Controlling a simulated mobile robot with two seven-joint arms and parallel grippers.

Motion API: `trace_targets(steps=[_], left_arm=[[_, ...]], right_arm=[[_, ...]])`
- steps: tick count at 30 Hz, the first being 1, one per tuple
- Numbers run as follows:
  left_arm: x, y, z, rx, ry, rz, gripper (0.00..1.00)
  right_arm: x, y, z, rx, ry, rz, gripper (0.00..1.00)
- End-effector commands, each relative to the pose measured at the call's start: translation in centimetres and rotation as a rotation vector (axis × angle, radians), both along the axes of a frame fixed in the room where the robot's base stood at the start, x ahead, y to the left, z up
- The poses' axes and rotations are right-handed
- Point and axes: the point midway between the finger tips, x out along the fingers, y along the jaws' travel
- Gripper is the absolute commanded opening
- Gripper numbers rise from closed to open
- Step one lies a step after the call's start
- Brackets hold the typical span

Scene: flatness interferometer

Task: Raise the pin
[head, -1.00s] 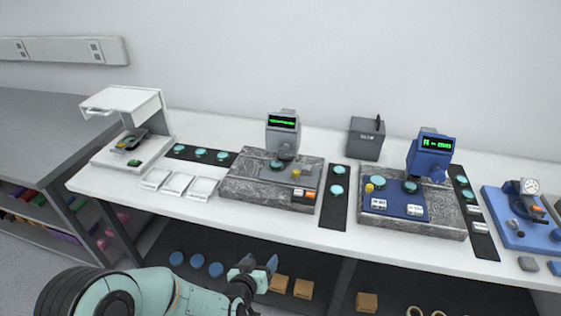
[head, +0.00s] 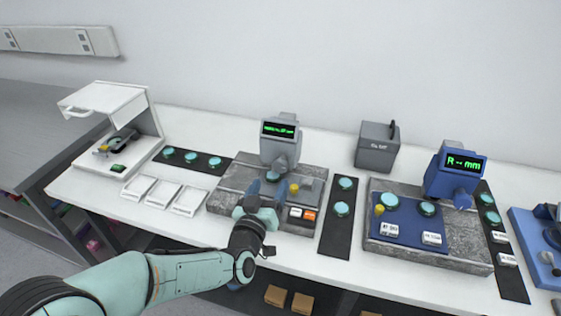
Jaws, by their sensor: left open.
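A grey instrument (head: 280,143) with a green display stands on a speckled stone base (head: 230,185) in the middle of the table. A short yellow pin-like knob (head: 294,189) stands upright on its grey stage. My left gripper (head: 268,187) is open in front of this instrument, its two blue fingertips just left of the yellow knob; I cannot tell whether they touch anything. The gripper hides part of the stage. A blue instrument (head: 455,172) to the right has a similar yellow knob (head: 379,210). My right gripper is out of view.
White and orange buttons (head: 302,213) sit right of the gripper. Black strips with teal discs (head: 341,208) flank the stone base. White trays (head: 163,194) and a white hooded device (head: 110,120) are at left. A grey box (head: 377,148) stands behind.

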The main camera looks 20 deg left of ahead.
Motion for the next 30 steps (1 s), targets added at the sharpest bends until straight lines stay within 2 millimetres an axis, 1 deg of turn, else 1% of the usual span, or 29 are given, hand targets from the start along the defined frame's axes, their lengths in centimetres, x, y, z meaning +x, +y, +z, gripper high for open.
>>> trace_targets(steps=[1, 6, 9, 12, 15, 18, 26, 27, 28, 29, 30], left_arm=[[1.3, -0.1, 0.1, 0.002, 0.001, 0.0, 0.68], [5.0, -0.2, 0.1, 0.002, 0.001, 0.001, 0.68], [6.7, -0.2, 0.2, 0.002, 0.0, 0.0, 0.68], [8.1, -0.3, 0.1, 0.002, 0.002, -0.001, 0.68], [8.9, -0.3, 0.1, 0.0, 0.001, 0.0, 0.68], [9.4, -0.3, 0.0, 0.0, 0.001, 0.0, 0.68], [9.5, -0.3, 0.0, 0.0, 0.001, 0.0, 0.68], [9.5, -0.3, 0.0, 0.0, 0.001, 0.0, 0.62], [9.5, -0.3, 0.0, 0.0, 0.001, 0.0, 0.52], [9.5, -0.3, 0.0, 0.0, 0.001, 0.0, 0.42], [9.5, -0.3, 0.0, 0.0, 0.001, 0.0, 0.29]], right_arm=[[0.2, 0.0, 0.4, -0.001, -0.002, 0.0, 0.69], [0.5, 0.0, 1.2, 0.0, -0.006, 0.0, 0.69], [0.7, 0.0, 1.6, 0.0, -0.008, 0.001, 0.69], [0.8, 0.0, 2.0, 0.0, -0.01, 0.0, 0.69], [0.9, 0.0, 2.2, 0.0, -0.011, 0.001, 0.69], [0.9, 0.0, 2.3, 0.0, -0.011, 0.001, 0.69], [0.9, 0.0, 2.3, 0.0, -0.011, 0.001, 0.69], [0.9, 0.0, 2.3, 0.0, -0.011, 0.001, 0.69], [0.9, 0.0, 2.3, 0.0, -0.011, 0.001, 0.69], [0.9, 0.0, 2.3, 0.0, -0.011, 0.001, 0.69], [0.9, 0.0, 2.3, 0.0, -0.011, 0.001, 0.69]])
